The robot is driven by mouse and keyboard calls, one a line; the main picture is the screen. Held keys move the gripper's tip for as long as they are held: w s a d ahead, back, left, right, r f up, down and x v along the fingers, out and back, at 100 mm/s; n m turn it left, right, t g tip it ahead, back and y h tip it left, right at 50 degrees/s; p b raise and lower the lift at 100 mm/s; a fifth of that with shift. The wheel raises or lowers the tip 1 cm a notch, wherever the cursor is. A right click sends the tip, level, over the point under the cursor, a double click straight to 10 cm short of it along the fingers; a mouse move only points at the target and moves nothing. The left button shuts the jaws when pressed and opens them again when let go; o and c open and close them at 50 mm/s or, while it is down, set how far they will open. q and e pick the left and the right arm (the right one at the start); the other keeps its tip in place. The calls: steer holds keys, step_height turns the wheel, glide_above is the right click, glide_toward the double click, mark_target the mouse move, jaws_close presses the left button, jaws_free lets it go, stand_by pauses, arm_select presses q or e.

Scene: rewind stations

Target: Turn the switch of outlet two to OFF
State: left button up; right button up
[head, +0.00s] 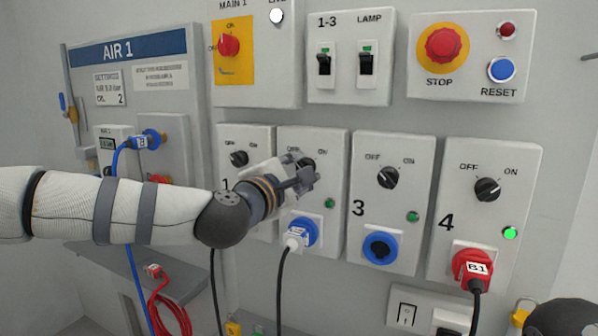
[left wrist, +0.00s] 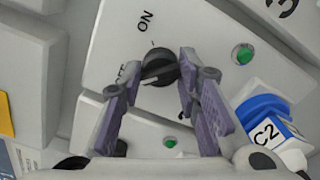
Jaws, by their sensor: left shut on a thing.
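The outlet two box (head: 335,165) is on the wall between outlets one and three. My left gripper (head: 303,182) is at its switch (head: 307,164), partly covering it and the number. In the left wrist view, the black switch knob (left wrist: 158,66) sits between the fingertips of my left gripper (left wrist: 165,80), which is shut on it. The knob's handle appears to point toward the OFF mark. The outlet two lamp (left wrist: 244,54) is dull green, and also shows in the head view (head: 328,203).
The blue C2 plug (left wrist: 268,130) with its cable is in the socket below the switch. Outlet three (head: 358,207) has an empty blue socket (head: 379,248). Outlet four has a red B1 plug (head: 472,268) and a bright green lamp (head: 510,233). A STOP button (head: 443,43) is above.

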arm_select(q)
steer(key=shift+f, duration=0.1)
steer(key=o, duration=1.1)
steer(key=shift+o, duration=0.2)
steer(key=v, duration=1.2)
